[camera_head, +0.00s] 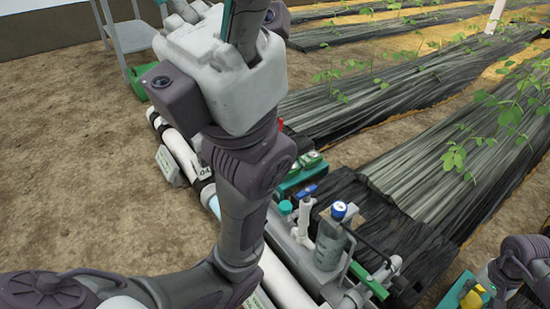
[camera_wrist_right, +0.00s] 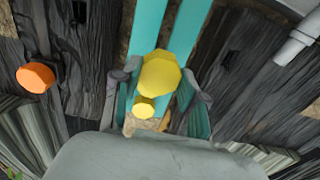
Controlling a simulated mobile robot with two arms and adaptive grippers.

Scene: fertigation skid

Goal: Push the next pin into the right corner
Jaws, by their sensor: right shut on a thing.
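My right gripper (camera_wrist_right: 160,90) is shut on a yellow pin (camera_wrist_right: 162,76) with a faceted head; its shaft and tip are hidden. The gripper also shows at the lower right edge of the head view (camera_head: 474,287), partly cut off, with yellow between its teal fingers. In the wrist view, an orange-headed pin (camera_wrist_right: 36,77) stands at the left beside a dark piece on the black sheet. A dark spot (camera_wrist_right: 231,61), perhaps a hole, lies on the sheet at the right. My left gripper (camera_head: 243,25) is at the top of the head view, its fingertips cut off.
Black mulch rows (camera_head: 420,175) with plants run right. A grey cart (camera_head: 130,35) stands at the back. Bare soil at left is clear.

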